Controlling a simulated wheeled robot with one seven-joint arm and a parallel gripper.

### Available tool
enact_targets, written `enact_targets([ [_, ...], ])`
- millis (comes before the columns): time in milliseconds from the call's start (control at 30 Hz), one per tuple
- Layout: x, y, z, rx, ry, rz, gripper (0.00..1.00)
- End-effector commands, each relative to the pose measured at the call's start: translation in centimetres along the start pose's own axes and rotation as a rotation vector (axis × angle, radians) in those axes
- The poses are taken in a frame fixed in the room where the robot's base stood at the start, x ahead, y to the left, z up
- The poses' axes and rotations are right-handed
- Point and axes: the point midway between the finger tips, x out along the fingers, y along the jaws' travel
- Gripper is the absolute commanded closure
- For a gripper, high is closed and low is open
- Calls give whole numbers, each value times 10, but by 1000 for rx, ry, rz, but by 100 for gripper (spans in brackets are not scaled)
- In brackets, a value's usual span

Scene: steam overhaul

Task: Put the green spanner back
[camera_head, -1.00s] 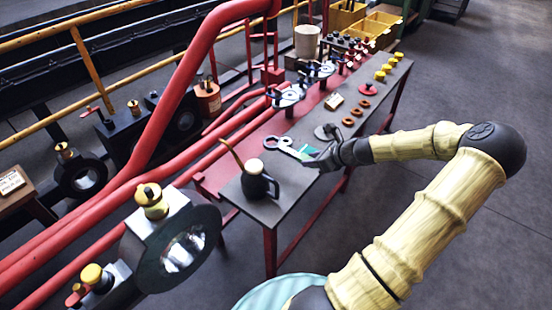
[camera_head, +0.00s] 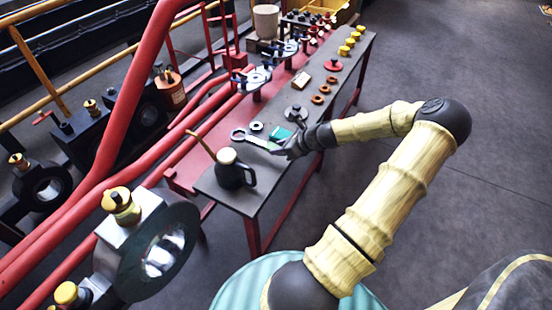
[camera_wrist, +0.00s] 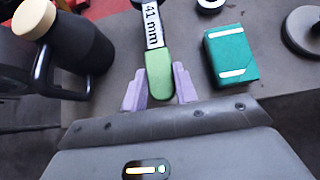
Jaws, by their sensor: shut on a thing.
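The green spanner has a green grip (camera_wrist: 159,76) and a pale shank marked "41 mm" (camera_wrist: 153,24). In the head view its ring end (camera_head: 238,134) points left, over the grey bench top (camera_head: 222,192). My gripper (camera_wrist: 160,88) is shut on the green grip, one lilac finger on each side. In the head view my gripper (camera_head: 288,149) is low at the bench's front edge. I cannot tell whether the spanner touches the bench. A dark teal box (camera_wrist: 231,56) lies just right of the grip, apart from it; it also shows in the head view (camera_head: 281,133).
A black oil can (camera_head: 232,173) with a long spout stands left of the spanner, close by. A pale washer (camera_head: 257,127), a dark round-based item (camera_head: 295,113) and orange rings (camera_head: 317,99) sit farther along. Red pipes (camera_head: 120,170) run behind the bench.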

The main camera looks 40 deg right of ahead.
Motion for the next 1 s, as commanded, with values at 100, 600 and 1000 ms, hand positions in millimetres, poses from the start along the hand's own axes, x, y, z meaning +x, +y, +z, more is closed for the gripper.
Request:
enact_targets([
  [100, 8, 0, -8, -1, -2, -1, 100],
  [600, 22, 0, -26, 1, -3, 0, 100],
  [1000, 34, 2, -36, -5, 1, 4, 67],
])
